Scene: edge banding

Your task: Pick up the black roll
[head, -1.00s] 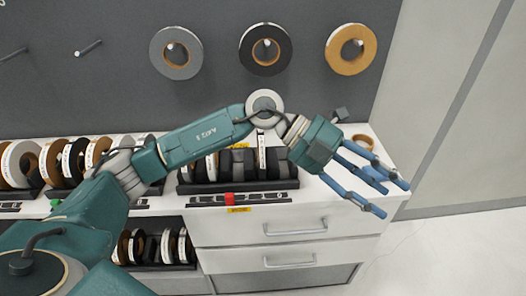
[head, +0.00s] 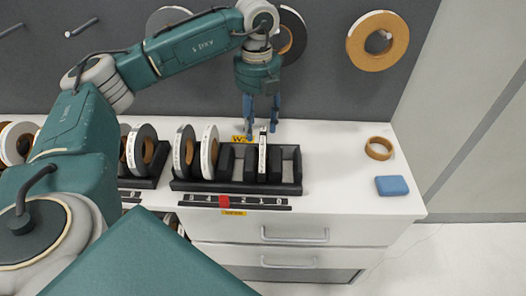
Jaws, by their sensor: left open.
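A black roll with a tan core (head: 292,33) hangs on the grey wall panel, partly hidden behind my left arm. My left gripper (head: 262,122) points down with its blue fingers apart and empty. It is in front of the wall, over the back of a black rack (head: 236,187) on the white counter. A narrow upright piece with a white marked edge (head: 262,152) stands in the rack just below the fingertips, between black dividers. Whether it is a black roll, and whether the fingers touch it, I cannot tell. My right gripper is not in view.
A grey roll (head: 184,152) and a white-edged roll (head: 209,152) stand in the rack's left part. A tan roll (head: 377,41) hangs at right. A tan ring (head: 379,148) and a blue block (head: 392,186) lie on the counter's right side, with clear space left of them.

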